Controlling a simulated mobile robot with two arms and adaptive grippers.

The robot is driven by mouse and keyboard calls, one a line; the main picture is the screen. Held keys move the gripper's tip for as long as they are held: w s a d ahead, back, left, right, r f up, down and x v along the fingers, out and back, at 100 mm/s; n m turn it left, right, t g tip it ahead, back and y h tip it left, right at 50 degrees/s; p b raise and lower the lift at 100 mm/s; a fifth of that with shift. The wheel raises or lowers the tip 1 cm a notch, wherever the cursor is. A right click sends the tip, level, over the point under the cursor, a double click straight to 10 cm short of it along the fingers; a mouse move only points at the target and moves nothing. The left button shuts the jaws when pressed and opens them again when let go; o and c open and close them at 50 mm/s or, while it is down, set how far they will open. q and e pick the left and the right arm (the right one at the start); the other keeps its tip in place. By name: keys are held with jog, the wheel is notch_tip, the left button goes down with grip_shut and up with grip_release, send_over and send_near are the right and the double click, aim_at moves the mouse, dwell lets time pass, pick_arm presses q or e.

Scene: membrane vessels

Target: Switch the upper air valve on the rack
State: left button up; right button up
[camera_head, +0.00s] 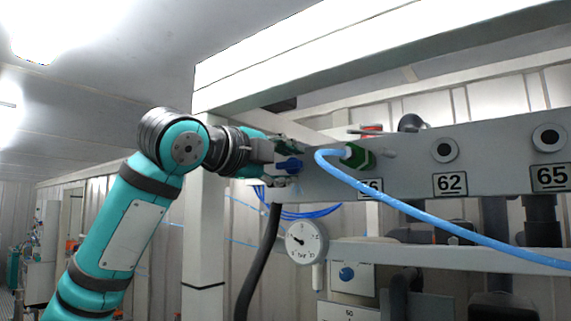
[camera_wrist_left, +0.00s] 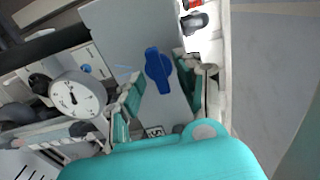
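A blue valve handle (camera_head: 289,165) sits at the left end of the grey rack panel in the head view. In the left wrist view the blue handle (camera_wrist_left: 158,70) stands roughly lengthwise in the picture, between my two finger pads. My left gripper (camera_head: 284,153) is at the panel's left end, right by the handle. Its fingers (camera_wrist_left: 160,82) are apart, one on each side of the handle, with a gap showing on both sides. The head view partly hides the fingers against the panel. My right gripper is in neither view.
A light blue hose (camera_head: 430,220) runs from a green fitting (camera_head: 358,156) across the panel to the right. A round gauge (camera_head: 306,243) hangs below the gripper. A white post (camera_head: 205,240) stands behind my arm. A red part (camera_head: 372,130) shows above the panel.

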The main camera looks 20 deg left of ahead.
pick_arm(q)
jog(key=v, duration=1.2)
dwell(0.4)
